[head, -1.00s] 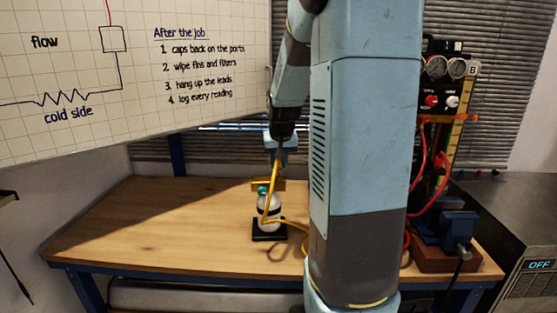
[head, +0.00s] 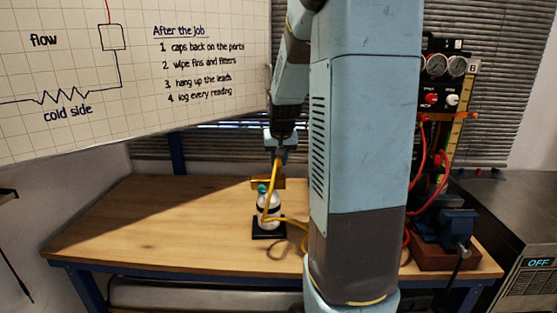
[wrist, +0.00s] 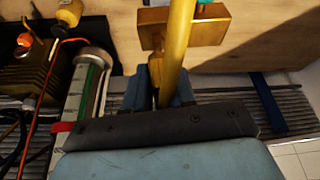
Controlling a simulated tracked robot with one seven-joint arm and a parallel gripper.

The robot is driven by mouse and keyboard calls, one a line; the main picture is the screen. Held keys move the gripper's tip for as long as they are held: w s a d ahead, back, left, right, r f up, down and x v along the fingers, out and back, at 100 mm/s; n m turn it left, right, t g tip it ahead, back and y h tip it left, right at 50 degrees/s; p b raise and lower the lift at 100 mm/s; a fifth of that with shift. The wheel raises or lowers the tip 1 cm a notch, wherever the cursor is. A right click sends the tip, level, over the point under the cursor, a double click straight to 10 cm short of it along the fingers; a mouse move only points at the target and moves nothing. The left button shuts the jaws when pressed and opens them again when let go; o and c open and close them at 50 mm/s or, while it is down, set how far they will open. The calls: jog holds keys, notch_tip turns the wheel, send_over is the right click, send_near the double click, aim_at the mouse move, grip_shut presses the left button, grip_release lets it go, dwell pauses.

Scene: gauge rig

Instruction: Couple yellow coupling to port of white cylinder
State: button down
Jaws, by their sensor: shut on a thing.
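The white cylinder (head: 269,207) stands upright on a black base (head: 268,231) on the bench, with a dark band and a teal knob (head: 262,189) at its top. A brass block (head: 272,182) shows at its top, and in the wrist view (wrist: 209,28). The port itself is not clearly visible. My gripper (head: 279,152) is above and behind the cylinder top, shut on the yellow coupling, which is mostly hidden. Its yellow hose (head: 271,190) hangs in front of the cylinder. In the wrist view the hose (wrist: 176,50) crosses the block; contact cannot be told.
A panel with gauges (head: 447,66) and red leads stands at the right, by a blue vise (head: 446,229). A whiteboard (head: 140,70) hangs at the left. The left part of the wooden bench (head: 150,225) is clear. My own arm hides the bench's middle right.

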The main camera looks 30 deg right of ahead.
jog(key=shift+f, duration=1.35)
dwell(0.9)
jog(key=c, duration=0.5)
grip_release()
jog(key=shift+c, duration=0.2)
jog(key=shift+r, duration=0.1)
